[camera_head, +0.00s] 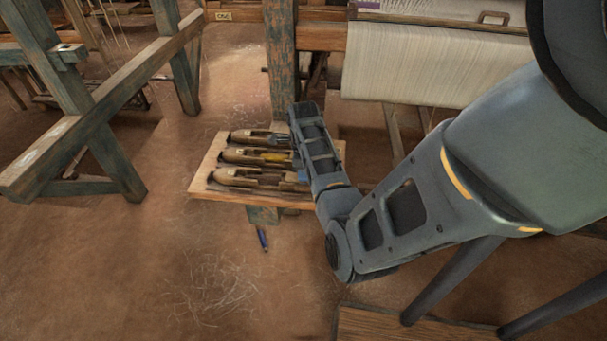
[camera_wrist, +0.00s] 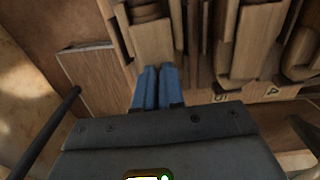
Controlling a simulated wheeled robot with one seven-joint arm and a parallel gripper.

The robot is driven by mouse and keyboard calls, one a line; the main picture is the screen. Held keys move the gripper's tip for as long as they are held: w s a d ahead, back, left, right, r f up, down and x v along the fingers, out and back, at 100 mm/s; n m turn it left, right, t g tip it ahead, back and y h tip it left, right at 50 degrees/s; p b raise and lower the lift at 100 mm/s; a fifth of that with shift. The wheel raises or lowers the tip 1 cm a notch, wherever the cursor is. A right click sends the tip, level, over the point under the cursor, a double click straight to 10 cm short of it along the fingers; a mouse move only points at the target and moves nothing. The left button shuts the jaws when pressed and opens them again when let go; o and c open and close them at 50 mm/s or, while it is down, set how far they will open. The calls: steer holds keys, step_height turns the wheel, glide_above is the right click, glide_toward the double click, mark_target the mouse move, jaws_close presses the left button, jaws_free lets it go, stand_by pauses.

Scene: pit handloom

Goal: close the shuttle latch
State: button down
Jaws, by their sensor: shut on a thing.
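In the wrist view, the blue fingers of my gripper (camera_wrist: 157,75) are close together against the end of a brown wooden shuttle (camera_wrist: 152,40). They are shut on a small part there. The latch itself is not clearly visible; the fingers hide the contact.
The shelf (camera_head: 205,187) stands beside an upright loom post (camera_head: 280,60). White warp (camera_head: 430,65) hangs at the upper right. A wooden frame (camera_head: 95,115) stands at the left. The floor in front of the shelf is mostly clear.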

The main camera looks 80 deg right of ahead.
stand_by(0.3)
steer(key=c, duration=1.5)
jaws_free()
steer(key=shift+r+b, duration=0.35)
steer(key=shift+r, duration=3.55)
steer(key=shift+f, duration=0.1)
